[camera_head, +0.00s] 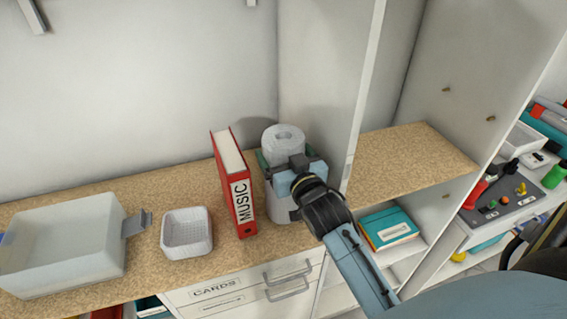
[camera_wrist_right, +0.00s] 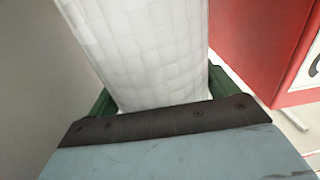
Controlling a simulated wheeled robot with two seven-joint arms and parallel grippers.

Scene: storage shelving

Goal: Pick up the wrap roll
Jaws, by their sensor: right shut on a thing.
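In the right wrist view the roll (camera_wrist_right: 145,50) fills the space between the green finger pads. My left gripper is not in view.
A red MUSIC binder (camera_head: 234,183) stands close to the roll's left. A white basket (camera_head: 186,232) and a pale bin (camera_head: 65,245) stand farther left. A white upright panel (camera_head: 330,75) is close on the right. Drawers (camera_head: 245,292) lie below.

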